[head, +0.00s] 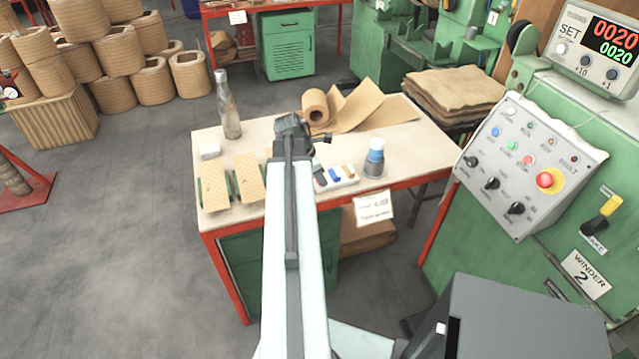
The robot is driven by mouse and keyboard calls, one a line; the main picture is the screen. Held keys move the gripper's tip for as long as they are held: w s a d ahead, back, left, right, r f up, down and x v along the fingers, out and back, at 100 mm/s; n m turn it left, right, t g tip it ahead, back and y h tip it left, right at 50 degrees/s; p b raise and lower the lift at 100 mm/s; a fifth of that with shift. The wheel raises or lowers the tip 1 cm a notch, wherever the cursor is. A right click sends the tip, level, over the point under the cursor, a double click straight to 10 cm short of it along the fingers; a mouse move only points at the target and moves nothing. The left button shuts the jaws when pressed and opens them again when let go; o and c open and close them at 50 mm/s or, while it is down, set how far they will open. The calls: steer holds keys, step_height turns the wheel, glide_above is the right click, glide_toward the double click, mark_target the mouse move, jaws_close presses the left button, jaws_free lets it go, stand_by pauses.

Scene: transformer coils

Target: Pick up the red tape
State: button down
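I cannot make out a red tape anywhere in the head view; my arm covers part of the worktable (420,165). My gripper (292,128) is over the middle of this table, seen from behind, so its fingertips are hidden. I cannot tell whether it is open or holds anything. Just right of my arm, a small white tray (342,184) holds small dark, blue and brownish pieces, too small to name.
A glass bottle (229,110) stands at the table's back left. Tan perforated boards (216,188) lie at the left front. A paper roll (315,107) lies behind my gripper. A green winder panel (530,165) rises at right.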

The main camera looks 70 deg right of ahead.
step_height(320, 180, up, 10)
steer(key=p, duration=1)
